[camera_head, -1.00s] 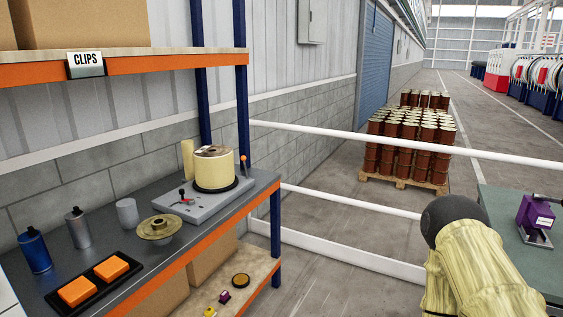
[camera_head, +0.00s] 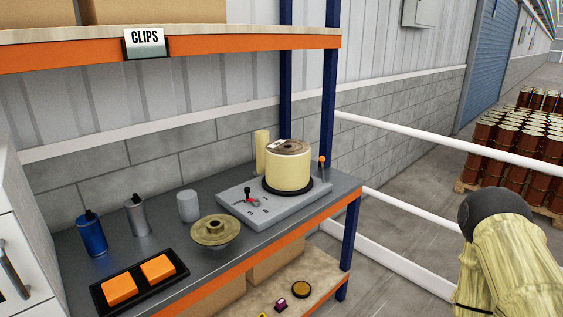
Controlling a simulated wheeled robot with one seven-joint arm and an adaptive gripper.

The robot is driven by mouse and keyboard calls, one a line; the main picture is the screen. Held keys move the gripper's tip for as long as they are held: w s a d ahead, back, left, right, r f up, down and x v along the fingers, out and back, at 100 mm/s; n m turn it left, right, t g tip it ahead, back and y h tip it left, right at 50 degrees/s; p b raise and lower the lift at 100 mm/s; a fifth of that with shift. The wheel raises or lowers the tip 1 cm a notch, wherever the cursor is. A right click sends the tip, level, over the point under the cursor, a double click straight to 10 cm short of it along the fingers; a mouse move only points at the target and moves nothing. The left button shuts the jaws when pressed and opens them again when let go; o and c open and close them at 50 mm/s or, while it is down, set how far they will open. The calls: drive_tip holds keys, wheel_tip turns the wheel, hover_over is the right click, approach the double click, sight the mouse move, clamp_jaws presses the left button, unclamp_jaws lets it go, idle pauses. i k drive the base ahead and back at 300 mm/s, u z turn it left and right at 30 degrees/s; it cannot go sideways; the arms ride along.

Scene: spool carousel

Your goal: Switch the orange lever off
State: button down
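The orange lever (camera_head: 322,160) is a small orange knob on a thin stem at the back right of the grey workbench (camera_head: 190,255), beside the blue shelf post. It stands close to upright; its base is partly hidden behind the spool and plate. A grey plate (camera_head: 235,205) holds a cream spool (camera_head: 289,170) on a black disc and a small red and black clamp (camera_head: 250,198). My arm shows at the lower right, well apart from the lever. My gripper is not in view.
On the bench are a blue bottle (camera_head: 91,234), a grey bottle (camera_head: 137,216), a white cup (camera_head: 188,206), a brass flanged spool (camera_head: 215,231) and a black tray (camera_head: 180,272) with orange blocks. An orange-edged shelf (camera_head: 230,48) hangs above. White rails (camera_head: 400,205) run right of the bench.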

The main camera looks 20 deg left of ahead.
sight(321, 158)
drive_tip(key=u, duration=0.35)
drive_tip(key=i, duration=0.4)
drive_tip(key=u, duration=0.3)
